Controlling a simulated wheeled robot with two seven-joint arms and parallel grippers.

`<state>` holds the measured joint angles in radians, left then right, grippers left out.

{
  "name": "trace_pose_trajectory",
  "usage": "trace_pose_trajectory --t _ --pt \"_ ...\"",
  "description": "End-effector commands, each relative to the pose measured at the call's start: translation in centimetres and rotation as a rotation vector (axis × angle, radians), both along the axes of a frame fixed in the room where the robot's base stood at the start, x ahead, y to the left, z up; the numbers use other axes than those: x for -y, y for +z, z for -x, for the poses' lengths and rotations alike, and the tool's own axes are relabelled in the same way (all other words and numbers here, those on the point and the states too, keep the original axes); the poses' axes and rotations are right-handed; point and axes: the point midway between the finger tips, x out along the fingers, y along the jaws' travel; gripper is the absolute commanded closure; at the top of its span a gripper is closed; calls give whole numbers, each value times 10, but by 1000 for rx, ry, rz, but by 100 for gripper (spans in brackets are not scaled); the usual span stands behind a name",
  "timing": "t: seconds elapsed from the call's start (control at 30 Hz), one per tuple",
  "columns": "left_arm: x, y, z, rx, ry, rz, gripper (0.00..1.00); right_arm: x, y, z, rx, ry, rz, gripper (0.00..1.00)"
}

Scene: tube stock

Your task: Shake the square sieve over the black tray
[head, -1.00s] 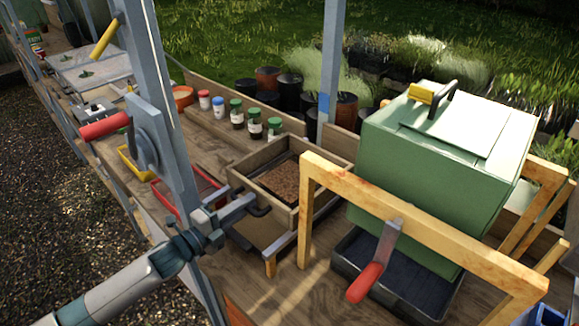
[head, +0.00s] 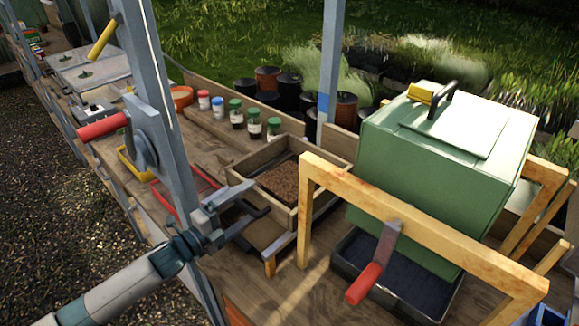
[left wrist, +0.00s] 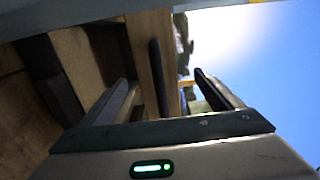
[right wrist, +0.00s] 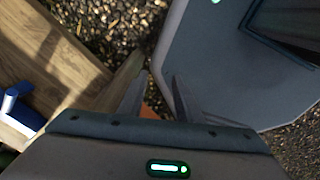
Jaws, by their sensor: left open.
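The square sieve (head: 278,212) is a wooden frame holding brown soil, resting level on a wooden support mid-bench. Its dark handle (head: 256,214) points towards my left gripper (head: 240,206). That gripper is open at the handle. In the left wrist view the dark handle bar (left wrist: 158,75) stands between the two spread fingers (left wrist: 168,85), with gaps on both sides. A black tray (head: 425,312) lies on the bench under the green drum, right of the sieve. My right gripper shows only in its wrist view (right wrist: 158,78); its fingers are apart, with nothing held.
A green drum (head: 440,190) and a wooden frame (head: 420,228) with a red-handled crank (head: 370,280) stand right of the sieve. A grey post (head: 165,120) rises left of it. A red tray (head: 192,188) and several jars (head: 237,115) are behind.

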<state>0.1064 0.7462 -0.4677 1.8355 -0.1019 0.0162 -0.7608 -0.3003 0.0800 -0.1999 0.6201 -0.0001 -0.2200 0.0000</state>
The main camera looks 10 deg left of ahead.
Motion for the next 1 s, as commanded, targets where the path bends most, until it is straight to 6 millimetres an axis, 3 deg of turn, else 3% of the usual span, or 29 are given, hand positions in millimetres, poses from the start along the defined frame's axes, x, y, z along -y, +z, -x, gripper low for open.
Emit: trace_pose_trajectory --t 1.0 --pt "-29 0 50 -1 0 0 14 1 7 0 0 0 1 69"
